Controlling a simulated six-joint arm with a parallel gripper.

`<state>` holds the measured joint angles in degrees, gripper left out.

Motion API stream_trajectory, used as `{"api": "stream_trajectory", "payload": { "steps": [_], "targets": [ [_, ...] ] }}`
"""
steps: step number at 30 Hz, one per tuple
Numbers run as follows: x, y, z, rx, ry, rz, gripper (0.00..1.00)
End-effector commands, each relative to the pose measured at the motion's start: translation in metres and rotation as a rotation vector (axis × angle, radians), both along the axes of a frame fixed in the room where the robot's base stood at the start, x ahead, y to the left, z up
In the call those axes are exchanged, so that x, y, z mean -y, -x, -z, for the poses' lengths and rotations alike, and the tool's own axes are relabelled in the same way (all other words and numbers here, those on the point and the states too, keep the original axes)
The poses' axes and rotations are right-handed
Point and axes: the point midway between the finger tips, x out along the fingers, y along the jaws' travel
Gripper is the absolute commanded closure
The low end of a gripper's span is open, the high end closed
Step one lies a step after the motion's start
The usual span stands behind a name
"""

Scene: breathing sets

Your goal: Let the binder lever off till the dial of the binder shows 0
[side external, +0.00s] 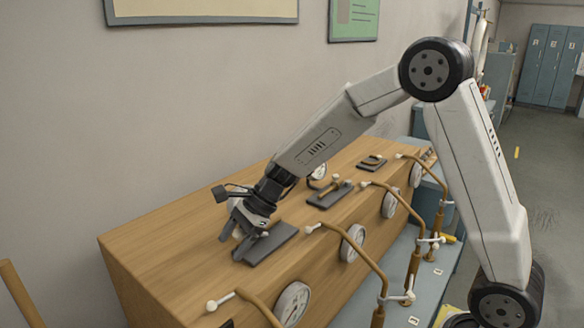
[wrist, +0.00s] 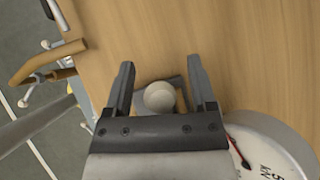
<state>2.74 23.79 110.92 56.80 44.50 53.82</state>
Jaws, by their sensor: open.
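My gripper (side external: 238,236) is low over the near end of the wooden bench, at a dark plate (side external: 272,243). In the wrist view my gripper (wrist: 160,90) is open, its fingers on either side of a pale round knob (wrist: 160,97) with a dark base behind it. I cannot tell whether the fingers touch the knob. I take it for the binder lever's knob; no label confirms this. A white dial (wrist: 268,152) with a red needle is partly cut off at lower right, marked "kN" and 5. The needle's exact reading cannot be told.
Other plates with handles (side external: 330,192) (side external: 371,162) lie further along the bench top. Round dials (side external: 293,303) (side external: 353,243) and brown pipes with white knobs (side external: 352,245) line its front. The wall (side external: 210,90) stands behind.

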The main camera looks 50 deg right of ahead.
Motion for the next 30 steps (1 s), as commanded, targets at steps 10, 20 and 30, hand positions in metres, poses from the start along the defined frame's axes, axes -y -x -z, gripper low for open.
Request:
{"api": "stream_trajectory", "payload": {
  "steps": [10, 20, 30],
  "targets": [
    [0.009, 0.003, -0.012, 0.003, -0.001, 0.001, 0.28],
    [0.033, 0.014, -0.044, 0.003, 0.000, 0.002, 0.28],
    [0.045, 0.021, -0.061, 0.001, 0.000, 0.001, 0.28]
  ]
}}
